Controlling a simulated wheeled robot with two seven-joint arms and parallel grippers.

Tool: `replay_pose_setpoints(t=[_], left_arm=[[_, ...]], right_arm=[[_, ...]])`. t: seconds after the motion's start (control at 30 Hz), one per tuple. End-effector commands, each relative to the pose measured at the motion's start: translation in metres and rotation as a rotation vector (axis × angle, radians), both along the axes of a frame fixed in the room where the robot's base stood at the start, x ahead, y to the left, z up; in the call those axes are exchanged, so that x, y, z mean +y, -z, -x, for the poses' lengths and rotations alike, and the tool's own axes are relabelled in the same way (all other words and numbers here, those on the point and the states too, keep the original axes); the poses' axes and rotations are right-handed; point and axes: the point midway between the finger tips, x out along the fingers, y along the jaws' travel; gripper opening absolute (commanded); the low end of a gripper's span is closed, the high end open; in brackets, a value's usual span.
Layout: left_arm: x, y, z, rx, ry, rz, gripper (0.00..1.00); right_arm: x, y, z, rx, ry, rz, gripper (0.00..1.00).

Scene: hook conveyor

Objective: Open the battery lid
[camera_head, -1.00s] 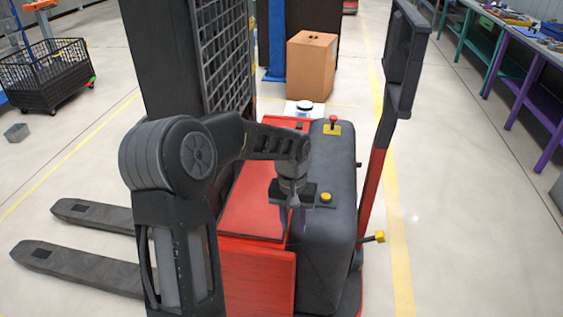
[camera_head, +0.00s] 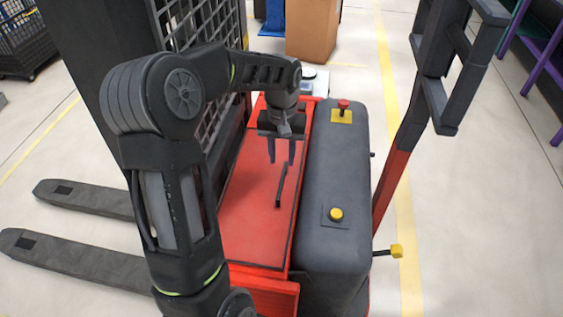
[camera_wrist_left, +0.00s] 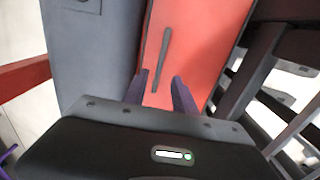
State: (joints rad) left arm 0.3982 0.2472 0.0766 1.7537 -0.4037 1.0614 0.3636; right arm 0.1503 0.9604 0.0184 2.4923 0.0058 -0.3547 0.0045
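The red battery lid (camera_head: 248,215) lies closed and flat on top of the red truck body. A thin black handle bar (camera_head: 280,187) runs lengthwise on it. My left gripper (camera_head: 281,161) points down over the lid, near the far end of the handle. Its two fingers are apart with nothing between them. In the left wrist view the red lid (camera_wrist_left: 212,35) and the handle (camera_wrist_left: 161,58) lie ahead of the open left gripper (camera_wrist_left: 160,76), with the handle roughly in line with the gap. I cannot tell the exact height above the lid. My right gripper is not in view.
A dark grey cover (camera_head: 325,180) stands beside the lid, with a red knob (camera_head: 344,104) and a yellow button (camera_head: 336,214). The truck's mesh guard (camera_head: 205,35) and the upright bar (camera_head: 410,130) flank the area. A cardboard box (camera_head: 312,32) stands behind.

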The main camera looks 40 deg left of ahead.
Motion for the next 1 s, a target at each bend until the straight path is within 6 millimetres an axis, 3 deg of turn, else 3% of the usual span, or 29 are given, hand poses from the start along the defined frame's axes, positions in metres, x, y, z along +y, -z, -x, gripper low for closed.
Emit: replay_pose_setpoints(t=[0.47,1.0], left_arm=[[0.0,0.007,0.0,0.002,0.0,0.0,0.33],[0.0,0.075,0.0,0.002,0.0,0.001,0.33]], right_arm=[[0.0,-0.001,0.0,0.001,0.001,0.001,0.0],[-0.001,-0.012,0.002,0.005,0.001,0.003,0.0]])
